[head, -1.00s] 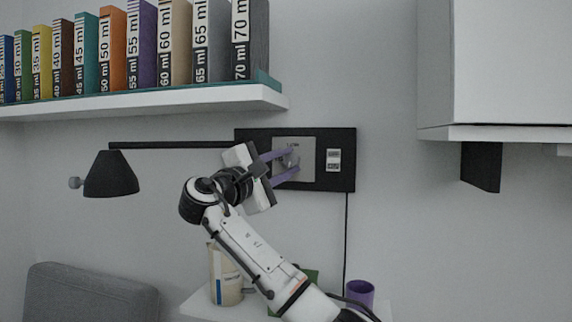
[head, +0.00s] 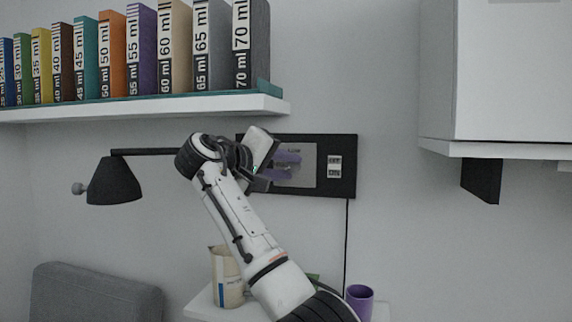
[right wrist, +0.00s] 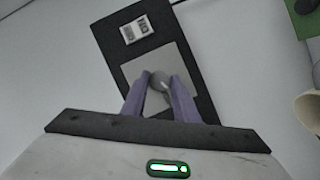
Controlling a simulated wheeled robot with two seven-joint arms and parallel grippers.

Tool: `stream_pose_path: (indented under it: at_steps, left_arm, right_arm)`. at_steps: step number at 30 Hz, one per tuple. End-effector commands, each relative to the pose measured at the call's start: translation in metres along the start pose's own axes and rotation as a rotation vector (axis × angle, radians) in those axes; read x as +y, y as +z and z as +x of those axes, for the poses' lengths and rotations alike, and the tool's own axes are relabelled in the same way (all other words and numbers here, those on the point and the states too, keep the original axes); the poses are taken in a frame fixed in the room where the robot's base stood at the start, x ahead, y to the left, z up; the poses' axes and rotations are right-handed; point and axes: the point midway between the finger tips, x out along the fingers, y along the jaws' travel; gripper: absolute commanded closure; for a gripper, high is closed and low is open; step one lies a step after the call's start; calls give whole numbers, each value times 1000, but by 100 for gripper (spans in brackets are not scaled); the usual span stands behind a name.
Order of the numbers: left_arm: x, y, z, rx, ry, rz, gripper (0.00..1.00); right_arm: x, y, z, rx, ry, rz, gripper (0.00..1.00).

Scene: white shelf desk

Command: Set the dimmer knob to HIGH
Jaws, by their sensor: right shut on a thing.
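The dimmer knob (right wrist: 159,80) is a small grey knob on a light grey plate (head: 308,166). The plate is set in a black wall panel (head: 346,165). My right gripper (head: 286,165) reaches the plate, and its purple fingers cover the knob in the head view. In the right wrist view the fingers of my right gripper (right wrist: 160,90) are closed on the knob, one on each side. The lettering on the plate is too small and too covered to read, so I cannot tell the knob's setting. My left gripper is not in view.
A white switch block (head: 334,166) sits on the panel's right. A black lamp (head: 114,182) hangs left of my right arm. A shelf with several binders (head: 200,106) is above. A jug (head: 226,278) and a purple cup (head: 360,300) stand below. A white cabinet (head: 510,75) is at upper right.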

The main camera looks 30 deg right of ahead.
Motion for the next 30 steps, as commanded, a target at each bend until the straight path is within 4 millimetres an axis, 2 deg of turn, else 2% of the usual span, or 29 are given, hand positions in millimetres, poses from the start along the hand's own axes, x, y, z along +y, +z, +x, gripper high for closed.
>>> stream_pose_path:
  at_steps: [6, 15, 30]
  left_arm:
    - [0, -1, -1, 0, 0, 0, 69]
    - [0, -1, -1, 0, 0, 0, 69]
    - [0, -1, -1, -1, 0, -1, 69]
  right_arm:
    - [1, 1, 0, -11, -71, 171, 95]
    - [2, 1, 0, -19, -137, 333, 95]
    - [2, 1, 0, -22, -165, 406, 95]
